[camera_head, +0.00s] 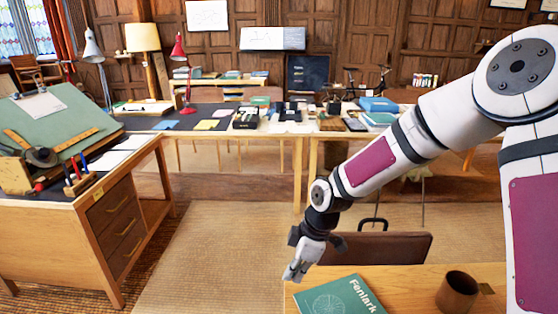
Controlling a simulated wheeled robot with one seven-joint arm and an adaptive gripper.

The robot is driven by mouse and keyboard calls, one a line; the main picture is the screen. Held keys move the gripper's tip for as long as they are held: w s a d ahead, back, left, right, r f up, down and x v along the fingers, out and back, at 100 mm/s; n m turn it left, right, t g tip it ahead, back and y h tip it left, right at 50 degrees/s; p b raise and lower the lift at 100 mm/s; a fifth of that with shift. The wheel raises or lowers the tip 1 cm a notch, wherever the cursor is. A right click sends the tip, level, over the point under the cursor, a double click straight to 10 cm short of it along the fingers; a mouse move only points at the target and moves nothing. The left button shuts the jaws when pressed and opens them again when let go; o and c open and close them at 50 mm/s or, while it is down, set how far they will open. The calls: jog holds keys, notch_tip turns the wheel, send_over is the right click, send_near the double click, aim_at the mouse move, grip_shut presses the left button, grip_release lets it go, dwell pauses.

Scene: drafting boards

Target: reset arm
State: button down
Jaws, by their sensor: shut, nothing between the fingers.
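My gripper (297,268) hangs at the end of my white arm, which reaches in from the right. Its fingers are shut and hold nothing.
A brown cup (457,291) stands on the near desk. A drafting desk with drawers (118,226) stands at left. A long dark table (205,122) holds several items. Open carpet (215,255) lies between.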

jog(key=s+d+r+m+t+h+p, duration=0.1)
jog(key=s+d+r+m+h, duration=0.2)
jog(key=r, duration=0.4)
jog(key=s+d+r+m+p, duration=0.1)
jog(key=s+d+r+m, duration=0.2)
jog(key=s+d+r, duration=0.3)
jog(key=s+d+r+m+t+h+p, duration=0.1)
jog(key=s+d+r+m+h+p, duration=0.15)
jog(key=r, duration=0.55)
jog(key=s+d+r+m+t+y+p, duration=0.1)
jog(key=s+r+m, duration=0.3)
jog(key=s, duration=0.5)
jog(key=s+d+r+m+t+y+p, duration=0.1)
jog(key=s+r+m, duration=0.3)
jog(key=s, duration=0.5)
notch_tip(320, 180, up, 2)
jog(key=shift+d+m, duration=0.35)
jog(key=shift+d, duration=0.45)
